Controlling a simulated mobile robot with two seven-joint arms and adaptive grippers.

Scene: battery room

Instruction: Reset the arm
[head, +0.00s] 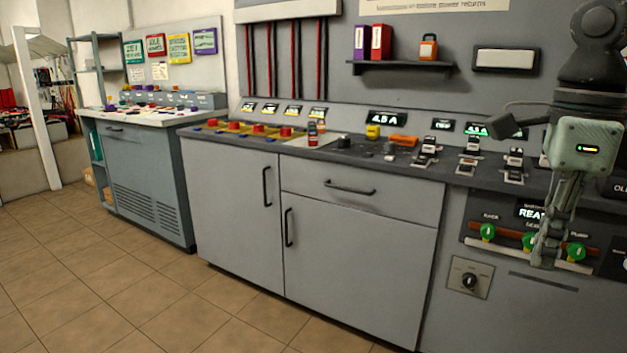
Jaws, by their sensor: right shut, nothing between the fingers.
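My right arm comes down from the top right of the head view. Its gripper (544,258) points downward and is shut and empty. It hangs in front of the counter's right-hand panel and hides part of a row of green knobs. One green knob (488,231) shows to the left of the fingers and another green knob (576,252) shows to the right. I cannot tell whether the fingers touch the panel. My left gripper is not in view.
The grey counter (340,152) carries red knobs, a yellow block (373,131), an orange item (403,140) and several black switches. A shelf (402,68) above holds binders and an orange lantern (428,47). A second workbench (150,175) stands left. The tiled floor (110,290) in front is clear.

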